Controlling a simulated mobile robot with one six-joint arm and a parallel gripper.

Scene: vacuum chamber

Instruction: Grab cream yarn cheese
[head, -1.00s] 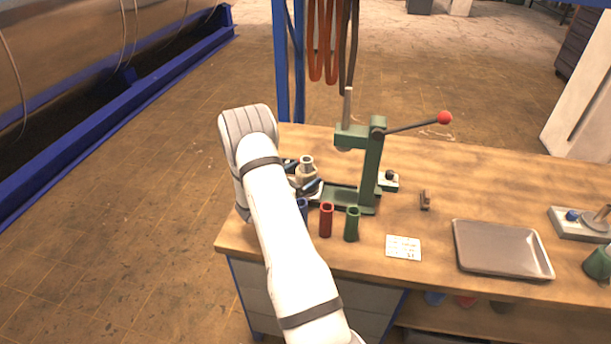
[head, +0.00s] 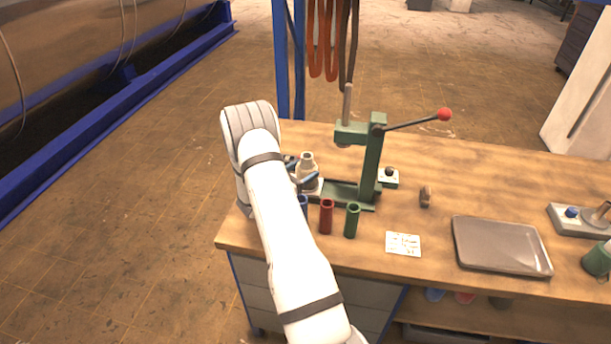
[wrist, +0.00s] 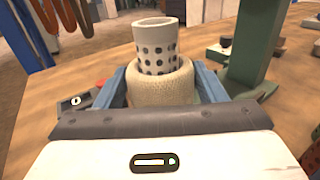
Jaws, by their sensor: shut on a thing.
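The cream yarn cheese (wrist: 160,84) shows in the wrist view as a thick cream winding around a pale perforated tube (wrist: 157,45) that stands out of its top. It is upright between the two blue fingers of my gripper (wrist: 165,88), which is shut on it. In the head view the yarn cheese (head: 307,172) is at the left of the bench, partly hidden by my gripper (head: 305,182) and arm. I cannot tell whether its underside touches the bench.
A green press (head: 370,165) with a red-knobbed lever stands just right of the yarn cheese. A red tube (head: 326,217) and a green tube (head: 352,220) stand in front. A white card (head: 403,244) and a metal tray (head: 500,247) lie to the right. The bench's back right is clear.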

